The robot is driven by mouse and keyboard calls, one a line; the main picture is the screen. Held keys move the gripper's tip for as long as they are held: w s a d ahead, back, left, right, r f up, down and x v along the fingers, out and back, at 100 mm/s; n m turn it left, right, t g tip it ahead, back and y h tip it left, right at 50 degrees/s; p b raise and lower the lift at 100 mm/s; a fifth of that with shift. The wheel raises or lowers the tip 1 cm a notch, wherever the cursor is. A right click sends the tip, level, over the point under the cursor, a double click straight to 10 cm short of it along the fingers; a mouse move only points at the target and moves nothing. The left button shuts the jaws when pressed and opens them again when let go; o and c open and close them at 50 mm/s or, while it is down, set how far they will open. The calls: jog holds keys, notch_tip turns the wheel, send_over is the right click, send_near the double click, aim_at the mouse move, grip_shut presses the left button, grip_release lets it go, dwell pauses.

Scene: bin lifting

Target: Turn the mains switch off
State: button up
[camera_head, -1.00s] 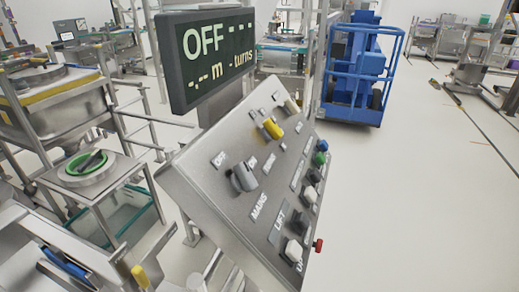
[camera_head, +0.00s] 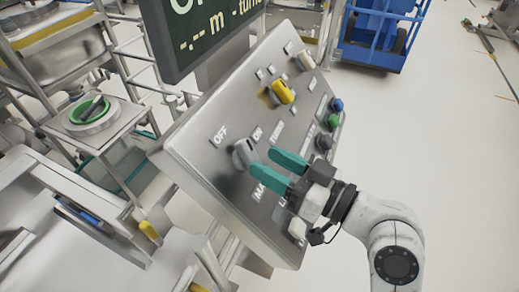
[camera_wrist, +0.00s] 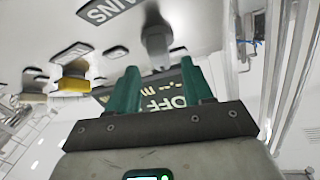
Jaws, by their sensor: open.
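The mains switch (camera_head: 244,155) is a grey rotary knob on the tilted metal control panel (camera_head: 200,165), with OFF and ON labels above it. I cannot tell for sure which label its pointer faces. My gripper (camera_head: 262,160) has two teal fingers, spread open and empty. Its fingertips are just right of the knob in the head view and partly cover the MAINS label. In the wrist view the knob (camera_wrist: 157,38) is beyond and between the fingertips (camera_wrist: 160,64), apparently not held.
A yellow knob (camera_head: 283,92) and a beige knob (camera_head: 305,61) sit higher on the panel. Blue (camera_head: 337,104) and green (camera_head: 333,121) buttons line its right side. A dark display (camera_head: 200,35) stands above. Open floor lies to the right.

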aim_at(256, 156)
jog(key=shift+p+x, duration=0.3)
jog(key=shift+x, duration=1.3)
grip_shut()
jog(key=n+g+b, duration=0.1)
jog(key=b, duration=0.2)
jog(key=shift+f+y, duration=0.35)
jog(key=shift+y, duration=0.05)
jog(key=n+g+b, duration=0.1)
jog(key=n+b, duration=0.1)
jog(key=b, duration=0.1)
jog(key=shift+w+n+y+b, duration=0.1)
jog(key=shift+n+y+b, duration=0.3)
jog(key=shift+r+n+g+b, duration=0.2)
jog(key=shift+n+g+b, duration=0.5)
jog(key=shift+r, duration=0.1)
